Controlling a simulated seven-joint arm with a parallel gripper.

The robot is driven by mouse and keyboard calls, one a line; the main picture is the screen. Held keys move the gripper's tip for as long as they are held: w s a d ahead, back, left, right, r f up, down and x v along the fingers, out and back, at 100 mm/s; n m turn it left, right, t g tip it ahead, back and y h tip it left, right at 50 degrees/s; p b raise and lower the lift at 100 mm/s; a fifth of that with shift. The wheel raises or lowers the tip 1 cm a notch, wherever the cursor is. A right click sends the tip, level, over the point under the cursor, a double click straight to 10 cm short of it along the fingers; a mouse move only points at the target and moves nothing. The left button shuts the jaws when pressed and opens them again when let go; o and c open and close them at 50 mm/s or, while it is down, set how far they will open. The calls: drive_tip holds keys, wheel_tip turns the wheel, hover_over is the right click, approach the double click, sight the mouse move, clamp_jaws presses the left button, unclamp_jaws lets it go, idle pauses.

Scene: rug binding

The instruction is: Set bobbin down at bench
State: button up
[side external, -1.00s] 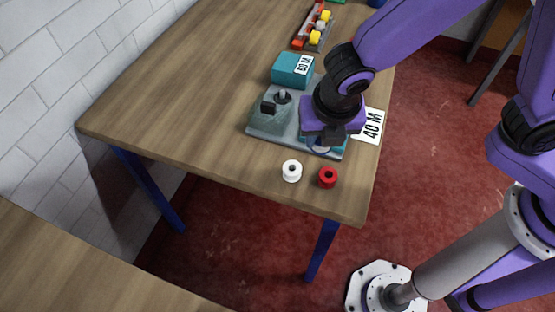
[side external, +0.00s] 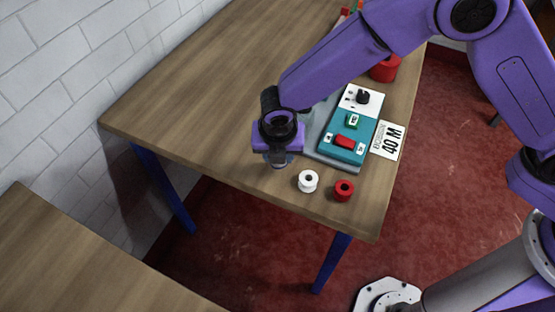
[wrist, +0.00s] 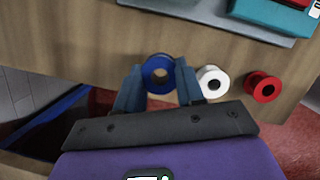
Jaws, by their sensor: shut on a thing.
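A blue bobbin (wrist: 148,76) sits between the two fingers of my gripper (wrist: 159,72) in the wrist view, with its round hole facing the camera. The fingers are shut on its sides. In the side view my gripper (side external: 278,160) points down near the front edge of the wooden bench (side external: 190,100), left of a white bobbin (side external: 308,182) and a red bobbin (side external: 344,191). Those two stand on the bench, apart from each other; they also show in the wrist view, white (wrist: 210,80) and red (wrist: 264,87). Whether the blue bobbin touches the bench I cannot tell.
A machine with a teal panel (side external: 335,150) and red switch (side external: 345,141) stands behind the bobbins, partly hidden by my arm. A "40 M" card (side external: 387,141) lies at its right. A red cylinder (side external: 385,68) stands farther back. The bench's left side is clear.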

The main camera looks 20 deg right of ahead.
sight(277, 172)
drive_tip(key=shift+w+a+f, duration=0.1)
drive_tip(key=shift+f, duration=1.6)
drive_tip(key=shift+f, duration=0.1)
drive_tip(key=o, duration=1)
drive_tip(key=v, duration=1.2)
